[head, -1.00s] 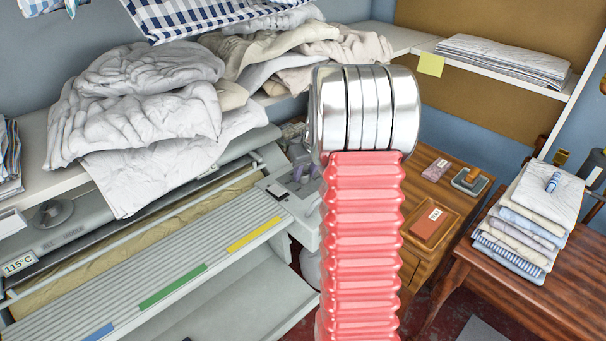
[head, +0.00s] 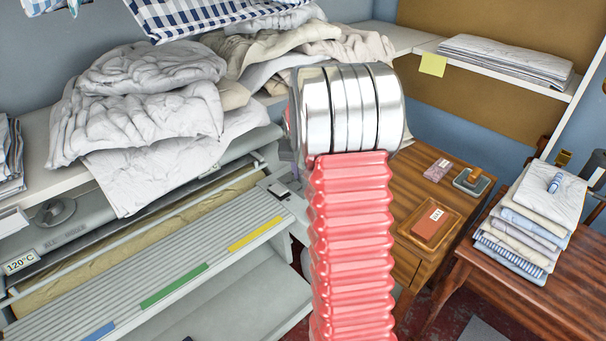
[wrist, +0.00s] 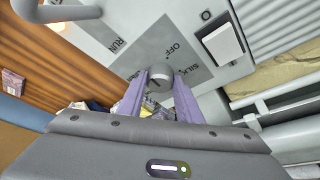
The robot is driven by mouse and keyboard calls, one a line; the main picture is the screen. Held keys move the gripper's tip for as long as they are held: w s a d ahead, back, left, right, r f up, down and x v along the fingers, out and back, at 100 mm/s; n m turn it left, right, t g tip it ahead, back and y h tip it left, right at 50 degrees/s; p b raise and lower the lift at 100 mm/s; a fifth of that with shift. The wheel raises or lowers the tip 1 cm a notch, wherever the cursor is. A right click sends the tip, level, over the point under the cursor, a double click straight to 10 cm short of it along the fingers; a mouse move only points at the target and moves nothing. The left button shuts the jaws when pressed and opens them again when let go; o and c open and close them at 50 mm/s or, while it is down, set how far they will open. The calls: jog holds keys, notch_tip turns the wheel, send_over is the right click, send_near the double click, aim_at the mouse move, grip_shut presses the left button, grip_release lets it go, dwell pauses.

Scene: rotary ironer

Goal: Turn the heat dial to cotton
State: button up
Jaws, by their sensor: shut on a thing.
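The heat dial (wrist: 158,79), a round grey knob, sits on a grey label plate in the wrist view. The plate carries the words OFF and SILK, and part of another word shows left of the dial. The dial's exact setting is too small to read. My gripper (wrist: 159,84) has its two purple fingers on either side of the dial and is shut on it. In the head view my red and silver arm hides the dial. The temperature display (head: 20,262) on the ironer reads 120°C.
A white rectangular switch (wrist: 222,44) and a RUN label (wrist: 117,45) are near the dial. The ironer's slatted feed board (head: 170,265) lies left of my arm. Crumpled linen (head: 140,110) lies on the shelf above. A wooden cabinet (head: 415,190) stands to the right.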

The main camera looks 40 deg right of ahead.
jog(key=m, duration=0.1)
jog(key=m+g, duration=0.1)
jog(key=m, duration=0.2)
jog(key=shift+w+a+f+h, duration=0.1)
jog(key=shift+a+f+h, duration=0.15)
jog(key=shift+h, duration=0.15)
jog(key=shift+w+m+g, duration=0.1)
jog(key=shift+m+g, duration=0.8)
jog(key=shift+m, duration=0.9)
jog(key=o, duration=1)
jog(key=shift+r, duration=0.15)
jog(key=shift+o, duration=0.2)
jog(key=shift+w+r, duration=0.1)
jog(key=shift+r, duration=0.1)
jog(key=v, duration=0.7)
